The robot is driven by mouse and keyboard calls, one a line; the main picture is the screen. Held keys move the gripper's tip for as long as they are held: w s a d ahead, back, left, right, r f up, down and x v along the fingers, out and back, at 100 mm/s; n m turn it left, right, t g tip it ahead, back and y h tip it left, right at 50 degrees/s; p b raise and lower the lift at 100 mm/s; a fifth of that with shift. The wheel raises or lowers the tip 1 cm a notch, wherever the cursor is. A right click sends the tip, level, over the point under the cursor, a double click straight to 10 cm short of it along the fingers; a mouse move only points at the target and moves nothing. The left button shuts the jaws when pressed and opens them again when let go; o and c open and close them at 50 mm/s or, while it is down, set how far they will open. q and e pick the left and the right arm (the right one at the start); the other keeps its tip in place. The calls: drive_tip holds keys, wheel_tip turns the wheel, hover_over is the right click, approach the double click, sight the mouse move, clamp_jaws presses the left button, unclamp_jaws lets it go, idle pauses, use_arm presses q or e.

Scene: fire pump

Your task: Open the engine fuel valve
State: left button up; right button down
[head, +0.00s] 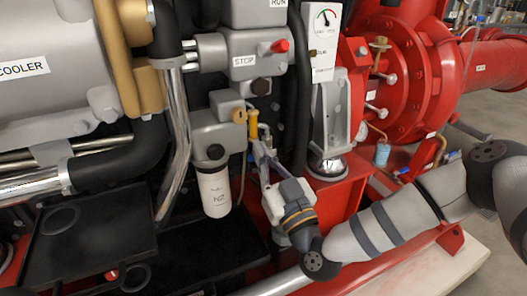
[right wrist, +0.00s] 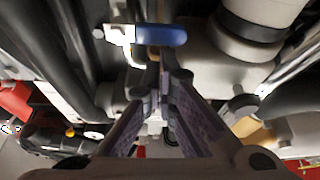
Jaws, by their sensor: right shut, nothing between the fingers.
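My right gripper (head: 259,148) is shut and empty. Its tips are just below a yellow lever-like part (head: 252,124) beside the grey filter head in the head view. In the right wrist view the shut fingers (right wrist: 158,72) point toward a blue handle (right wrist: 160,35) on a bright metal bracket or stem. The handle lies across, just beyond the fingertips; I cannot tell whether they touch it. No label names the fuel valve, and I cannot tell which handle belongs to it. My left gripper is not in view.
A white filter canister (head: 215,192) hangs left of the gripper. A black hose (head: 300,95) and a grey bracket with a gauge panel (head: 325,40) stand close on the right. A red-knobbed STOP block (head: 245,60) is above. Black trays (head: 85,235) lie lower left.

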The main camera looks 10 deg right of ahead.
sight(250, 161)
use_arm(q)
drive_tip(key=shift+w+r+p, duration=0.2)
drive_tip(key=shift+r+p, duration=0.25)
drive_tip(key=shift+p, duration=0.05)
use_arm(e)
drive_tip(key=shift+a+f+n+y, duration=0.15)
drive_tip(key=shift+n+y, duration=0.35)
drive_tip(key=shift+n, duration=0.6)
wheel_tip(250, 161, down, 4)
drive_tip(key=n+g+y+p, duration=0.1)
drive_tip(key=n+p, duration=0.1)
drive_tip(key=n, duration=0.2)
drive_tip(key=n+g+y+p, duration=0.1)
drive_tip(key=n+p, duration=0.1)
drive_tip(key=n, duration=0.2)
drive_tip(key=n+g+y+p, duration=0.2)
drive_tip(key=n, duration=0.3)
drive_tip(key=shift+a, duration=0.1)
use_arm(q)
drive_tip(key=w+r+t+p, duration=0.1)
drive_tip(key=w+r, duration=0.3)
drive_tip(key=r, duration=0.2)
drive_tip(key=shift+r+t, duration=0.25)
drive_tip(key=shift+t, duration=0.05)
use_arm(e)
drive_tip(key=n, duration=0.2)
drive_tip(key=d+f+n+g, duration=0.1)
drive_tip(key=shift+f+n, duration=0.2)
drive_tip(key=shift+n, duration=0.2)
drive_tip(key=shift+a, duration=0.1)
